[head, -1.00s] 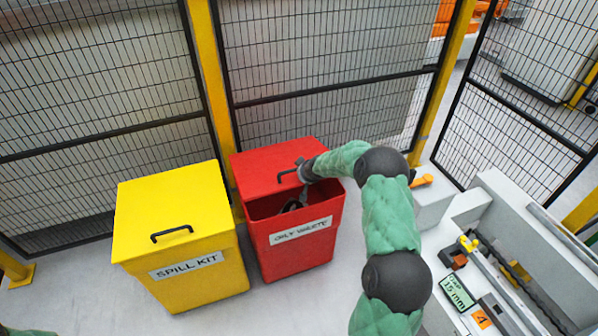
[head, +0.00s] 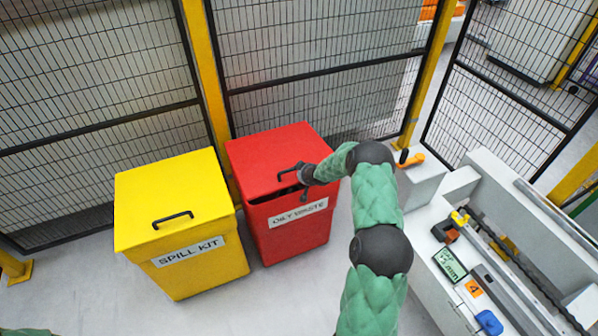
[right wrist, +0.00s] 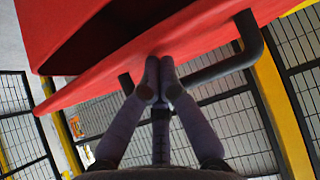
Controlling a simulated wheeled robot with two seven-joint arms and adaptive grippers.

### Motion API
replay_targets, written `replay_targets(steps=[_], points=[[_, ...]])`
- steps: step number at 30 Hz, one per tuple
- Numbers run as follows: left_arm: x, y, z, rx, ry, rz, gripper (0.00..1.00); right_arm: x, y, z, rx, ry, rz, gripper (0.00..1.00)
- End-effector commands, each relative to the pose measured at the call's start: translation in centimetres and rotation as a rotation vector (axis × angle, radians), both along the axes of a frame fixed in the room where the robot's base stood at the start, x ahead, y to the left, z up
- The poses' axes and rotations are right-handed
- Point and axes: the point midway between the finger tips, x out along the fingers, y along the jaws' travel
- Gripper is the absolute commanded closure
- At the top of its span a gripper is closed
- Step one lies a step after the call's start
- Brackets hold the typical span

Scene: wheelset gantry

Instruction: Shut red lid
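The red bin (head: 290,228), labelled "OILY WASTE", stands against the fence in the head view. My right gripper (head: 301,176) is at the lid's front edge beside the handle. In the right wrist view its fingers (right wrist: 160,80) are together, tips at the red lid (right wrist: 190,40), with the handle bar passing behind them. Nothing shows between them. My left gripper is out of view.
A yellow spill kit bin (head: 180,225) with a shut lid stands left of the red bin. Wire fence panels and yellow posts (head: 425,75) are close behind. A grey bench (head: 445,215) with tools lies to the right. Grey floor is free in front of the bins.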

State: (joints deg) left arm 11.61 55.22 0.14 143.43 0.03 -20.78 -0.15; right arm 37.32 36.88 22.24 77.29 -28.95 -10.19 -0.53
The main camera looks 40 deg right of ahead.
Motion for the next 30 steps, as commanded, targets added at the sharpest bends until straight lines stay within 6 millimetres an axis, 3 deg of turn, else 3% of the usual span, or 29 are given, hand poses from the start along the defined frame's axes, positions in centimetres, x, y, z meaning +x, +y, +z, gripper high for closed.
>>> replay_targets(steps=[12,30], points=[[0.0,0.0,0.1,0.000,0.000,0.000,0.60,-0.2,-0.8,-1.7,0.001,0.000,-0.001,1.00],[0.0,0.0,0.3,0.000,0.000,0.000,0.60,0.0,-0.7,-1.1,0.000,-0.001,0.000,1.00]])
